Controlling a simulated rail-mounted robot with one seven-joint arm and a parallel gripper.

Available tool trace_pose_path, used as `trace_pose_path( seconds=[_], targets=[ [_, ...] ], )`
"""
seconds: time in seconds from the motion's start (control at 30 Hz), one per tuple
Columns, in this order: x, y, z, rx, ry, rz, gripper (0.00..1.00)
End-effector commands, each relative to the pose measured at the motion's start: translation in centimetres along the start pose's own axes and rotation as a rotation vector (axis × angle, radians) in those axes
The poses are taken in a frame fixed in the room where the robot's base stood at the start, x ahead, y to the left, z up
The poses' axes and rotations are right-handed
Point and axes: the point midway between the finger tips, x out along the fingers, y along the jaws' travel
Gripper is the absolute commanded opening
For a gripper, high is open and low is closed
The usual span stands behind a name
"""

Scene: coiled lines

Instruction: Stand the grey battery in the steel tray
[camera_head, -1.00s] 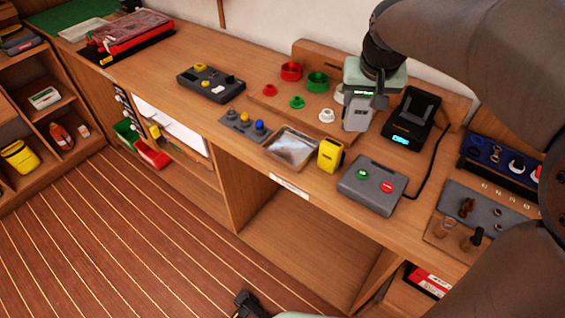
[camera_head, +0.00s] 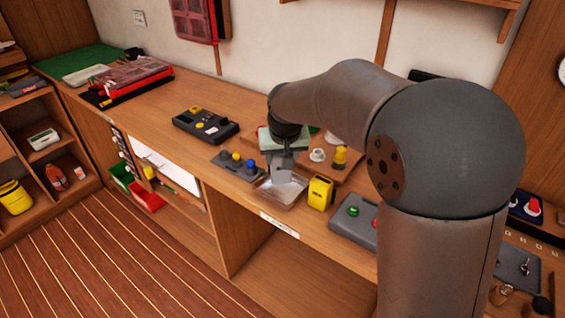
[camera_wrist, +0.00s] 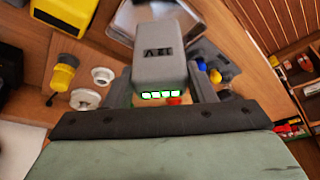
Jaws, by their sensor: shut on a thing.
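The grey battery (camera_wrist: 160,55) has a row of green lights and dark contacts. My gripper (camera_wrist: 162,92) is shut on it, with one finger on each side. In the head view, the battery (camera_head: 281,172) hangs below my gripper (camera_head: 284,152), roughly upright, over the steel tray (camera_head: 268,193). It hides part of the tray; I cannot tell whether its lower end touches the tray floor. The tray also shows in the wrist view, beyond the battery (camera_wrist: 123,20).
A yellow battery (camera_head: 320,193) stands close to the tray's right side. A grey panel with coloured knobs (camera_head: 237,165) lies to its left. A grey box with green and red buttons (camera_head: 352,225) is at the right. The bench's front edge is close to the tray.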

Motion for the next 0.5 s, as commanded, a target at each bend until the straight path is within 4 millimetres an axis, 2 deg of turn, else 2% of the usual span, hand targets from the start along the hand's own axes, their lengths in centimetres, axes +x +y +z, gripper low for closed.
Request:
trace_pose_path(
  seconds=[0.1,0.3,0.5],
  targets=[
    [1.5,0.3,-0.5,0.0,0.001,0.0,0.18],
    [2.8,0.5,-0.9,0.001,0.001,0.0,0.18],
    [5.4,0.5,0.2,0.0,-0.001,0.0,0.18]
  ],
)
